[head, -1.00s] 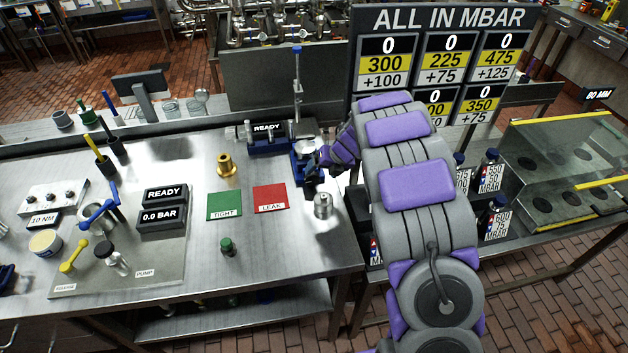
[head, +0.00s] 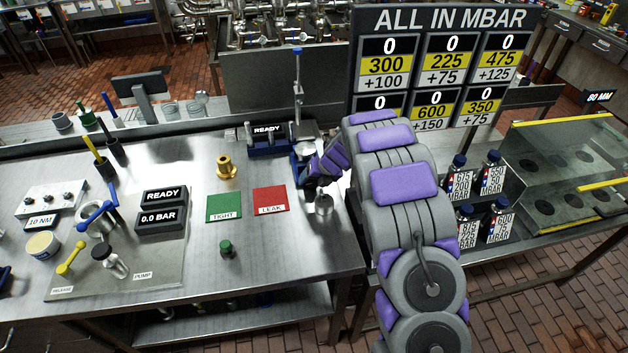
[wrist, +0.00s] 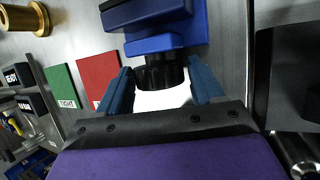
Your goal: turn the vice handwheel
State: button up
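The blue vice (head: 299,164) stands on the bench, partly hidden by my gripper in the head view. In the wrist view the vice (wrist: 152,43) is at the top, with its black ribbed handwheel (wrist: 160,75) facing me. My gripper (wrist: 160,70) is open, one blue finger on each side of the handwheel. Small gaps seem to show between the fingertips and the wheel. In the head view my gripper (head: 313,188) is at the near side of the vice, and the handwheel is hidden. A bright white surface shows below the wheel between the fingers.
A metal cylinder (head: 323,207) stands just below my gripper, partly covered. The green mat (head: 224,205) and red mat (head: 271,198) lie to the left, with a brass fitting (head: 227,167) behind. Bottles (head: 466,224) stand on the right side. The front middle of the bench is mostly clear.

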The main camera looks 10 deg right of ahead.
jog(key=c, duration=0.8)
jog(key=shift+o, duration=0.2)
jog(key=shift+d+f+y+b, duration=0.15)
jog(key=shift+f+y+b, duration=0.15)
jog(key=shift+y+b, duration=0.2)
jog(key=shift+s+m+y+b, duration=0.1)
jog(key=shift+m+y+b, duration=0.25)
jog(key=shift+y, duration=0.65)
jog(key=shift+r, duration=0.1)
jog(key=o, duration=1.1)
jog(key=shift+c, duration=0.2)
jog(key=shift+r, duration=0.1)
